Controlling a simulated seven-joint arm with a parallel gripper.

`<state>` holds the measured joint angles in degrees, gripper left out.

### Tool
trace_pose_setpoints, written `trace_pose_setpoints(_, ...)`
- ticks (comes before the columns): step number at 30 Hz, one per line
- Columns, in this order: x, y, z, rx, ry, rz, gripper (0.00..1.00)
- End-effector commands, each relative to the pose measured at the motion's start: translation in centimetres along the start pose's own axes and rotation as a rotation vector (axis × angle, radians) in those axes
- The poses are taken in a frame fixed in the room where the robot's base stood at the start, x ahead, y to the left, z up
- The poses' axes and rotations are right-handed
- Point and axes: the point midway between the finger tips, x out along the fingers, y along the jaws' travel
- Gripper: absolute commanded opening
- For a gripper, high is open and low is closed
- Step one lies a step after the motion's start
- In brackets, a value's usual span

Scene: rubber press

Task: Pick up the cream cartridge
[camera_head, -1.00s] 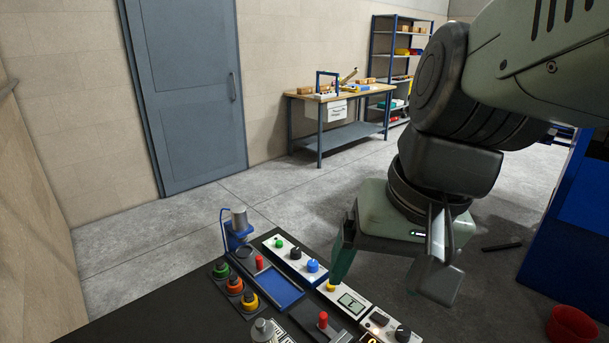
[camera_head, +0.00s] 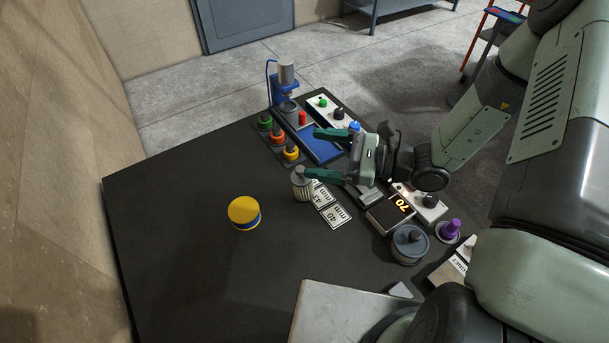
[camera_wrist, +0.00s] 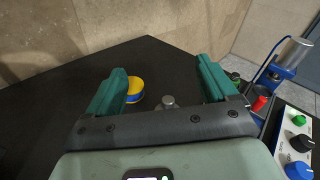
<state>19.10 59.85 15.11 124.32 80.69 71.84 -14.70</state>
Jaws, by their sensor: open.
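A pale ribbed cylinder with a grey knob (camera_head: 302,185) stands upright on the black table, beside the white number cards; it is the only cream-looking cylinder I can pick out, and I cannot tell for sure that it is the cream cartridge. My gripper (camera_head: 313,153) is open and empty, its green fingers pointing left. In the head view the nearer fingertip appears right beside the knob; whether it touches I cannot tell. In the wrist view the grey knob (camera_wrist: 168,103) shows between the open fingers (camera_wrist: 161,68), and the body below is mostly hidden.
A yellow tin with a blue band (camera_head: 244,212) stands left on the table. A blue press (camera_head: 285,90), green, orange and yellow knobs (camera_head: 277,135), a blue tray (camera_head: 321,146) and a display (camera_head: 391,212) stand around the gripper. The table's left half is mostly clear.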

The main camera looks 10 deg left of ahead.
Motion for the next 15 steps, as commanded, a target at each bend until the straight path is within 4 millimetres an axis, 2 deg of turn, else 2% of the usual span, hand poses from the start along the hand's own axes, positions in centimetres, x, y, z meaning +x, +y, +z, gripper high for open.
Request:
trace_pose_setpoints(1,0.2,0.0,-1.3,0.05,-0.021,-0.05,0.86)
trace_pose_setpoints(3,0.4,-0.1,-2.5,0.099,-0.039,-0.108,0.86)
trace_pose_setpoints(6,0.5,-0.2,-3.7,0.141,-0.051,-0.159,0.86)
trace_pose_setpoints(11,0.7,0.0,-5.5,0.16,-0.057,-0.181,0.86)
trace_pose_setpoints(15,0.9,0.6,-7.8,0.159,-0.055,-0.179,0.86)
